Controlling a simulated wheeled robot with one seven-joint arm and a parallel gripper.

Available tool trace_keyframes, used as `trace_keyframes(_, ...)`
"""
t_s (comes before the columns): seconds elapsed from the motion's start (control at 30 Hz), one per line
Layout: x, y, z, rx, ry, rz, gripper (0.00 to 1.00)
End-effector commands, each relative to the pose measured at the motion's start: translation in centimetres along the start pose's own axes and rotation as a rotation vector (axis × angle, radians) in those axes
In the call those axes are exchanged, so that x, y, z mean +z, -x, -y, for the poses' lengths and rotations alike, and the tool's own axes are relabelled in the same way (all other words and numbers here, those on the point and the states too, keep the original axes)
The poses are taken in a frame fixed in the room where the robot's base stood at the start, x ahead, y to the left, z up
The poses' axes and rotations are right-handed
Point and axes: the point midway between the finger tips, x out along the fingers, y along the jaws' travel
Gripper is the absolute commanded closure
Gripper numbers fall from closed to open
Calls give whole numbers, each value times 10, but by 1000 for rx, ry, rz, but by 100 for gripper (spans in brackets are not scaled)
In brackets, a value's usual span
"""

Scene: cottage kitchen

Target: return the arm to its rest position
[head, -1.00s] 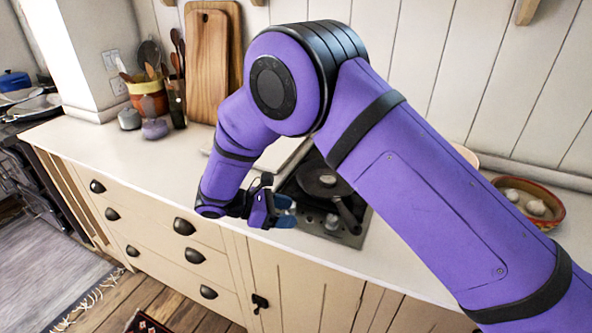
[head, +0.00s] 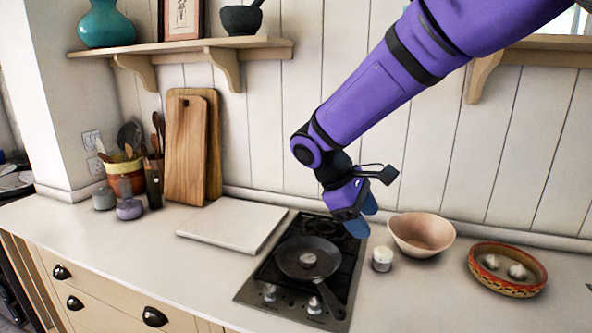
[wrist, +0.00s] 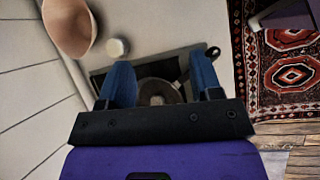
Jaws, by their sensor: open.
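My purple arm reaches in from the upper right of the head view. My gripper (head: 364,224) hangs in the air above the right back part of the hob, pointing down. In the wrist view its two blue fingers (wrist: 162,82) are spread apart with nothing held between them. The frying pan (wrist: 158,92) shows beyond and between the fingers.
The frying pan (head: 308,258) sits on the hob (head: 262,284), handle toward the front. A small white pot (head: 382,259), a pinkish bowl (head: 421,236) and a patterned dish (head: 507,270) with garlic stand right. A white board (head: 232,226) lies left. A shelf (head: 190,46) runs above.

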Motion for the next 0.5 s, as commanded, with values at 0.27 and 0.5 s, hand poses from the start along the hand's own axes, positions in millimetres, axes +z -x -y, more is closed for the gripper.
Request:
trace_keyframes(0.27,94,6,-3,-95,-261,-177,41)
trace_keyframes(0.5,163,4,12,-162,-488,-325,41)
